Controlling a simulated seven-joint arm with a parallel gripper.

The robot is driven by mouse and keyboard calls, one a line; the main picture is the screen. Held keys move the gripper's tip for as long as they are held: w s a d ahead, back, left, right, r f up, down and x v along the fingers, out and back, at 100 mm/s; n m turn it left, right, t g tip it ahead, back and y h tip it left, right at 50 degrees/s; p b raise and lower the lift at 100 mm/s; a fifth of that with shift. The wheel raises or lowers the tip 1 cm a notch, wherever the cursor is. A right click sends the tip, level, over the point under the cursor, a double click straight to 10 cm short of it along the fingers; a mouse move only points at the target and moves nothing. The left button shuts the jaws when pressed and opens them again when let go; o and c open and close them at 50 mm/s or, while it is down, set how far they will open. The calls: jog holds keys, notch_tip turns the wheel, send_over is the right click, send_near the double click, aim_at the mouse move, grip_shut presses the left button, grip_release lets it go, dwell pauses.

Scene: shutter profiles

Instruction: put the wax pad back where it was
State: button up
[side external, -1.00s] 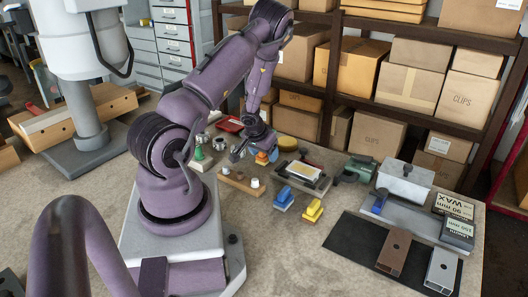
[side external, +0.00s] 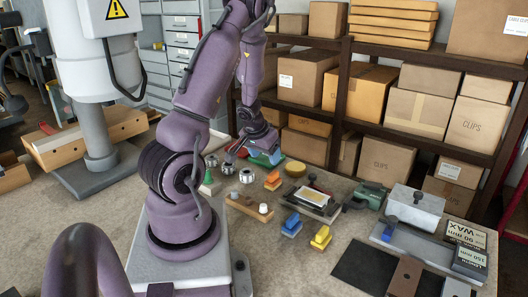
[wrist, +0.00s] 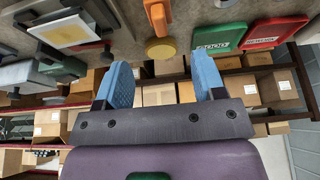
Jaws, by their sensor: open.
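The likeliest wax pad is a round yellow disc (side external: 295,169) on the bench behind the printing tray; no label shows on it, so I cannot be sure. In the wrist view the disc (wrist: 160,48) lies beyond the fingertips, beside an orange handled block (wrist: 158,18). My gripper (side external: 252,153) is above the bench, left of the disc and behind the orange block (side external: 272,181). In the wrist view my gripper (wrist: 162,75) has two blue fingers spread wide with nothing between them.
A green flat pad (wrist: 220,38) and a red one (wrist: 275,33) lie near the fingers. Blue (side external: 291,225) and yellow (side external: 321,238) handled blocks stand in front of the tray (side external: 328,212). Metal cups (side external: 228,169) stand left. Shelves of boxes (side external: 390,160) are behind.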

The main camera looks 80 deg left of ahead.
jog(key=w+d+r+m+t+y, duration=0.1)
jog(key=w+d+r+y, duration=0.1)
jog(key=w+d+r, duration=0.45)
jog(key=w+d+r+m+t+y, duration=0.1)
jog(key=w+d+r, duration=0.15)
jog(key=r, duration=0.75)
jog(key=s+d+r+m+h, duration=0.2)
jog(key=s+d, duration=0.1)
jog(key=d, duration=0.5)
jog(key=s+d+r+m+h, duration=0.2)
jog(key=s+d, duration=0.1)
jog(key=d, duration=0.5)
jog(key=s+d+r+m+h, duration=0.2)
jog(key=s+d+r+m, duration=0.1)
jog(key=d, duration=0.5)
